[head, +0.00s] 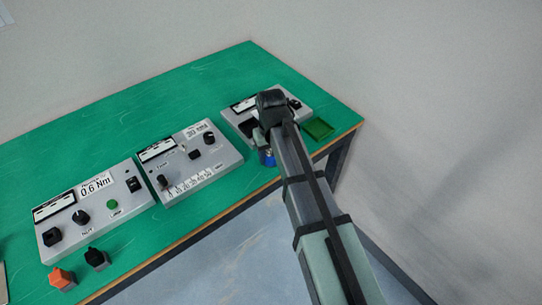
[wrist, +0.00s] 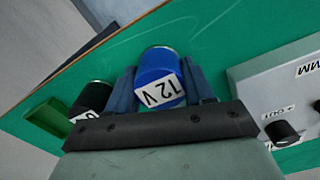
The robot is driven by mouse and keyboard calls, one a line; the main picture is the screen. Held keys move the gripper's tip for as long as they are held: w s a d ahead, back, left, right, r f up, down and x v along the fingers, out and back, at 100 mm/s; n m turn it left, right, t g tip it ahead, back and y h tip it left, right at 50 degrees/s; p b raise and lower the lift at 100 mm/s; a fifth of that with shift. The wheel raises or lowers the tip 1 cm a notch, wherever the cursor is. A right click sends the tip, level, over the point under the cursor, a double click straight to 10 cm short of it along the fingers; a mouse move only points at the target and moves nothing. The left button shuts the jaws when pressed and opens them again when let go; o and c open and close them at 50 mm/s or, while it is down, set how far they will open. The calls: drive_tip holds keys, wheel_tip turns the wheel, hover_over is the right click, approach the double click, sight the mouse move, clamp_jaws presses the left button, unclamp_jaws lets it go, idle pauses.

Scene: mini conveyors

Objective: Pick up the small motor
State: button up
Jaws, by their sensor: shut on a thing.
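A blue cylinder with a metal-coloured top and a white "12 V" label (wrist: 162,78), which looks like a small motor, is between the fingers of my gripper (wrist: 160,85) in the wrist view. The gripper is shut on it, one finger against each side. In the head view a bit of the blue cylinder (head: 268,158) shows beside my arm, which hides the rest. I cannot tell whether it touches the green table. A black cylinder with a white label (wrist: 88,100) stands just left of the gripper in the wrist view, partly hidden.
A green tray (head: 318,128) lies near the table's right edge. A grey control box (head: 240,112) is partly behind my arm; two more (head: 190,163) (head: 97,213) stand to the left. An orange block (head: 62,278) and a black one (head: 97,259) sit at the front left.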

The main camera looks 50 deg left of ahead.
drive_tip(key=shift+c, duration=0.5)
drive_tip(key=shift+r, duration=0.1)
wheel_tip(320, 180, up, 10)
drive_tip(key=shift+f, duration=0.1)
